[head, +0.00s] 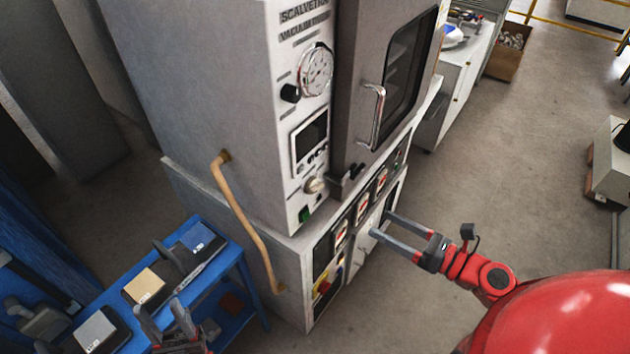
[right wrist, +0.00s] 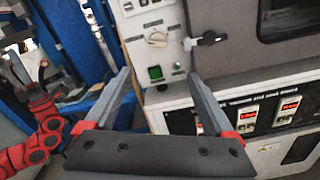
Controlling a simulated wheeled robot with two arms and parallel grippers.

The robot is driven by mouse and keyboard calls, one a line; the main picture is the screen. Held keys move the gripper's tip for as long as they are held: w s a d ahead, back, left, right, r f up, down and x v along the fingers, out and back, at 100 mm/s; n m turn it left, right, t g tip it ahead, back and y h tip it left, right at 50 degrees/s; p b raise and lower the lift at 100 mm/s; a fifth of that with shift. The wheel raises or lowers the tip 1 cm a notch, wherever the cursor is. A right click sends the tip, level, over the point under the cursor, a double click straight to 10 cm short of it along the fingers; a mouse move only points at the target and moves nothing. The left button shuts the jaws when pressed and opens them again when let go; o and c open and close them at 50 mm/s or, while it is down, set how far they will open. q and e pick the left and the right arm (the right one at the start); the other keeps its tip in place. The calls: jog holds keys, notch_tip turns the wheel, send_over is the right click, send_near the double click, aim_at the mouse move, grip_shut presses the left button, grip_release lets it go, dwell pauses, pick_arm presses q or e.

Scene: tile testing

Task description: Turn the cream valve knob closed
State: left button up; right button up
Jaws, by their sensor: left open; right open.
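The cream valve knob (head: 314,185) is on the grey vacuum oven's front panel, below the small display. It also shows in the right wrist view (right wrist: 157,39), beyond and above my fingertips. My right gripper (head: 380,226) is open and empty, in front of the oven's lower section, to the right of the knob and apart from it. In the right wrist view its two fingers (right wrist: 160,75) spread toward the panel. My left gripper (head: 160,308) is open and low at the left, over the blue bench, far from the knob.
The oven's door handle (head: 376,115) and a black latch (right wrist: 209,39) are right of the knob. A green switch (right wrist: 155,72) is below it. A tan hose (head: 240,215) runs down the oven's side. The blue bench (head: 242,268) holds tile samples.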

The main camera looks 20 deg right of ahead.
aim_at(318, 191)
jog(key=p+x, duration=0.3)
jog(key=x, duration=1.4)
jog(key=shift+s+a+r+p, duration=0.1)
jog(key=shift+s+a+p, duration=0.1)
jog(key=shift+p, duration=0.1)
jog(key=c, duration=1.4)
